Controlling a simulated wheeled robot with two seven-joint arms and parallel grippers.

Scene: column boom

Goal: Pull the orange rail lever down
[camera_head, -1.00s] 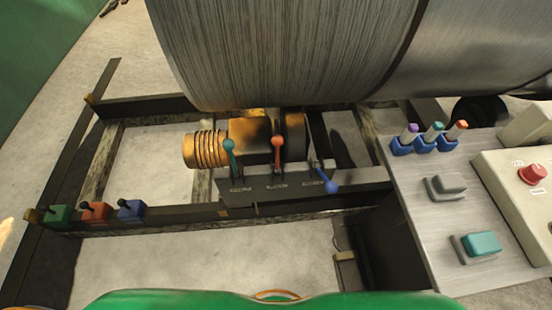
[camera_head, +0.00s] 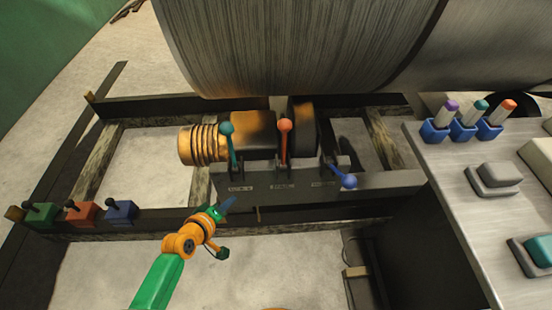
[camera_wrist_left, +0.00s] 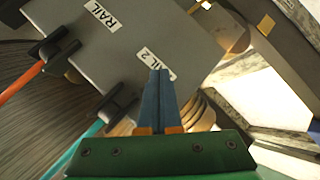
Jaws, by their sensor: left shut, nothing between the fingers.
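The orange rail lever (camera_head: 284,142) stands upright, knob up, in the middle of a grey lever panel (camera_head: 265,187). Its orange rod (camera_wrist_left: 20,82) also shows at the left edge of the left wrist view. A teal lever (camera_head: 230,145) stands upright to its left, and a blue lever (camera_head: 346,179) is tilted down to its right. My left gripper (camera_head: 228,204) is shut and empty, in front of the panel's left end, below the teal lever. In the left wrist view its closed blue fingers (camera_wrist_left: 158,95) point at the panel beside a label. My right gripper is out of view.
A large grey drum (camera_head: 300,45) hangs behind the levers. A control desk (camera_head: 440,190) with colored switches stands at the right. Small green, red and blue toggle boxes (camera_head: 82,213) sit on the frame at left.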

